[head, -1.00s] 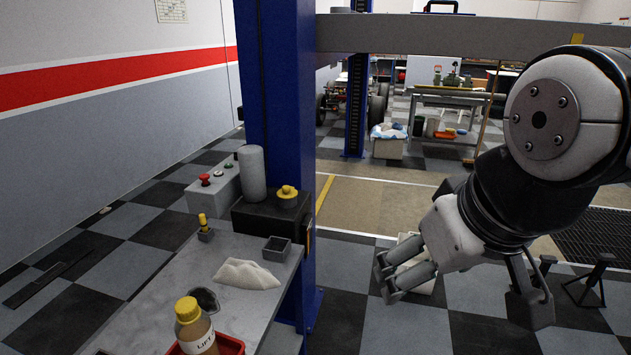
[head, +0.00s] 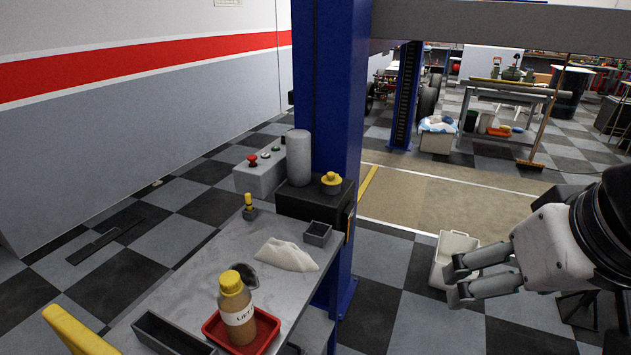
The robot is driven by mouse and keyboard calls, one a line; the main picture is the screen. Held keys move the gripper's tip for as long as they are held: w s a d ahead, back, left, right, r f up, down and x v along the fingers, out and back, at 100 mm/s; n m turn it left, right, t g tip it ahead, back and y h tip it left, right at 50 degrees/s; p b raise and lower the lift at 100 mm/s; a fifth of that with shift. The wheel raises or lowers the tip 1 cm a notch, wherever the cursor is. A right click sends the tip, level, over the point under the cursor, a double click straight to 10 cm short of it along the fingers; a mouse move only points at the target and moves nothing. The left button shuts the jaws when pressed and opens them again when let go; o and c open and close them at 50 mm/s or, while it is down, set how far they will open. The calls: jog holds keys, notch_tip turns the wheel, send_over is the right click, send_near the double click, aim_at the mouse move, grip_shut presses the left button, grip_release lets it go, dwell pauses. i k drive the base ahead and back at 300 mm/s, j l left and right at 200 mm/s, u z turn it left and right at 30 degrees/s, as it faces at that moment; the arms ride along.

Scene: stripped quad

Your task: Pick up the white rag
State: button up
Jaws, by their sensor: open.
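The white rag (head: 287,255) lies crumpled on the grey metal bench top (head: 215,273), near its right edge. A dark crumpled thing lies against its left side. My gripper (head: 452,281) is at the right of the head view, well to the right of the bench and clear of the rag. Its two fingers point left, are apart, and hold nothing.
A labelled bottle (head: 236,312) stands in a red tray (head: 268,334) in front of the rag. A small grey box (head: 317,234) is behind it. A blue post (head: 335,120) rises behind the bench. A white bin (head: 453,246) stands on the floor behind my gripper.

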aim_at(286, 255)
jog(key=i+j, duration=0.15)
jog(key=i, duration=0.3)
jog(key=i+j+z, duration=0.1)
jog(key=i, duration=0.3)
